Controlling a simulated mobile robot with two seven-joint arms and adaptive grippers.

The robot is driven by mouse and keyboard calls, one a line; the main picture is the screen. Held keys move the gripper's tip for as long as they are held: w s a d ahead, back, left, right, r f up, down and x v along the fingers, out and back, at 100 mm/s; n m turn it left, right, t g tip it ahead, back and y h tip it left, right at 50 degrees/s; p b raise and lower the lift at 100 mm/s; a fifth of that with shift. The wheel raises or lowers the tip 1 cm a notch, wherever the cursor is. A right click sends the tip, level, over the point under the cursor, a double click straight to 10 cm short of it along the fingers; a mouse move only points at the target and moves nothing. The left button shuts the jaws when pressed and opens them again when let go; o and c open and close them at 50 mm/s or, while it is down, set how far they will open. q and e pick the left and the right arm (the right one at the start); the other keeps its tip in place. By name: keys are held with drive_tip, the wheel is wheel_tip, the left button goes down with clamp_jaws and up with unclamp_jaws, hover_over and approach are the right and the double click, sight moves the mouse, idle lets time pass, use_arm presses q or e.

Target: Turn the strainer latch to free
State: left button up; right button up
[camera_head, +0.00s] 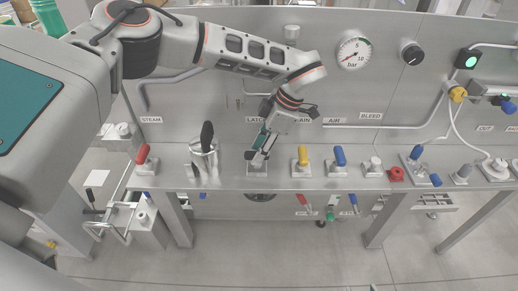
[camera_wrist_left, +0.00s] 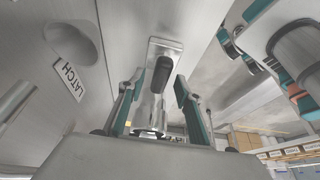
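The strainer latch is a short lever with a black grip (camera_wrist_left: 161,74) on a metal plate. In the head view my left gripper (camera_head: 258,156) points down over the latch's base plate (camera_head: 257,171) and hides most of the lever. My right gripper is not identifiable in either view.
A yellow lever (camera_head: 303,155) and a blue lever (camera_head: 340,156) stand to the right. A red knob (camera_head: 397,174) is farther right. The upright panel (camera_head: 225,100) rises close behind.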

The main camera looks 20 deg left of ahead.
use_arm(q)
drive_tip(key=v, duration=1.2)
idle(0.4)
